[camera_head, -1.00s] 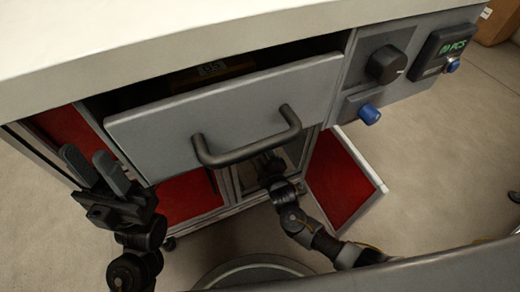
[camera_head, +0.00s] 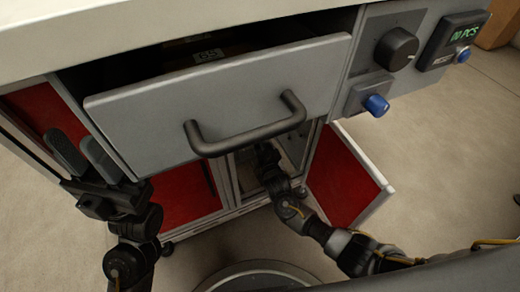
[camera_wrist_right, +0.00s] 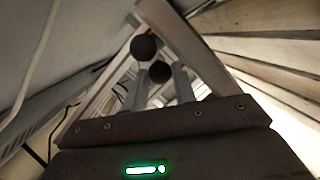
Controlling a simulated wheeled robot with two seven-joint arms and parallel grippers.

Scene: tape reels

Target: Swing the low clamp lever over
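In the right wrist view, two dark round knobs show ahead of my right gripper (camera_wrist_right: 157,88). The farther knob (camera_wrist_right: 143,47) is higher in the picture. The nearer knob (camera_wrist_right: 160,72) sits between the two pale fingers, which stand apart; I cannot tell whether they touch it. The levers' shafts and pivots are mostly hidden. In the head view, my right arm reaches into the open cabinet (camera_head: 233,180) under the drawer, and its fingers are hidden. My left gripper (camera_head: 82,150) is open and empty, left of the drawer front.
A grey drawer (camera_head: 150,125) with a dark handle (camera_head: 250,138) stands partly open above my right arm. A red-lined cabinet door (camera_head: 340,180) hangs open at the right. A control panel with a black dial (camera_head: 396,48) and a blue knob (camera_head: 377,105) is at upper right.

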